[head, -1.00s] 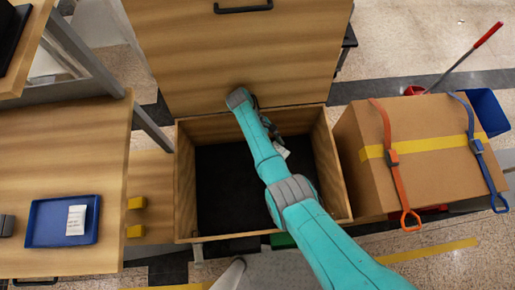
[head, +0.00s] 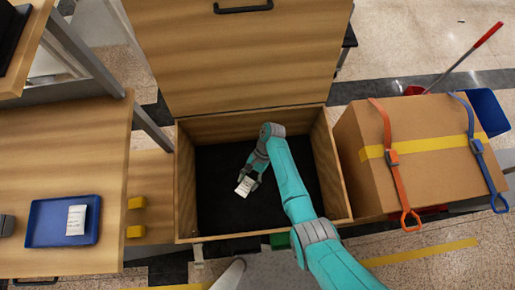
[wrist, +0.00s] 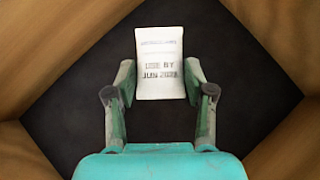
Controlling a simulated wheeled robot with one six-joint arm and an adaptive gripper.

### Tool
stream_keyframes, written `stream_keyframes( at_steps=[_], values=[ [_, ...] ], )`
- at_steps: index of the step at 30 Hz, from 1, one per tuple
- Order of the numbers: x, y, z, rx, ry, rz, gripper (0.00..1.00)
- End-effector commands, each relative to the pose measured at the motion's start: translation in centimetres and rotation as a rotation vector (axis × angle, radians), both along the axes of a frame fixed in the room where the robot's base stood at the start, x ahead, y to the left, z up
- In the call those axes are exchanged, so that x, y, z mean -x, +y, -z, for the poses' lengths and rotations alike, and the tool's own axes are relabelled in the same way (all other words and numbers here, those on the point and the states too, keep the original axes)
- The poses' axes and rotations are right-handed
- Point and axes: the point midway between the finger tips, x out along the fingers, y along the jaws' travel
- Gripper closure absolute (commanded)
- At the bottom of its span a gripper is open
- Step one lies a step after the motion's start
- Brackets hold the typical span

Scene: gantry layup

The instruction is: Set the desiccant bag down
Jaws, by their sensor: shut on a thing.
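A white desiccant bag (head: 244,187) with printed text is held in my gripper (head: 255,178), inside the open wooden chest (head: 182,190). In the wrist view the bag (wrist: 160,65) stands out between the two fingers of my gripper (wrist: 160,90), with its print facing the camera. The dark chest floor (wrist: 225,60) lies behind it. The gap between the bag and the floor cannot be told. A second white bag (head: 76,220) lies in a blue tray (head: 32,236) on the wooden table at left.
The chest's lid (head: 230,60) stands open at the back. The chest walls surround my gripper, and the dark floor around it is bare. A strapped cardboard box (head: 425,185) stands to the right.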

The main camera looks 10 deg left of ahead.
Motion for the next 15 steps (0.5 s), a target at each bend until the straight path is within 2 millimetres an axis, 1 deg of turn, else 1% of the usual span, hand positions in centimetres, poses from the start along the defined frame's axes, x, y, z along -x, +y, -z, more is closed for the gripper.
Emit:
stream_keyframes(
  at_steps=[1,6,12,15],
  values=[
    [1.0,0.2,0.4,-0.001,0.001,0.056,0.87],
    [3.4,1.2,1.2,0.001,0.001,0.241,0.87],
    [5.5,2.1,1.8,0.001,0.001,0.4,0.87],
    [6.0,2.4,2.0,0.002,0.0,0.446,0.87]
  ],
)
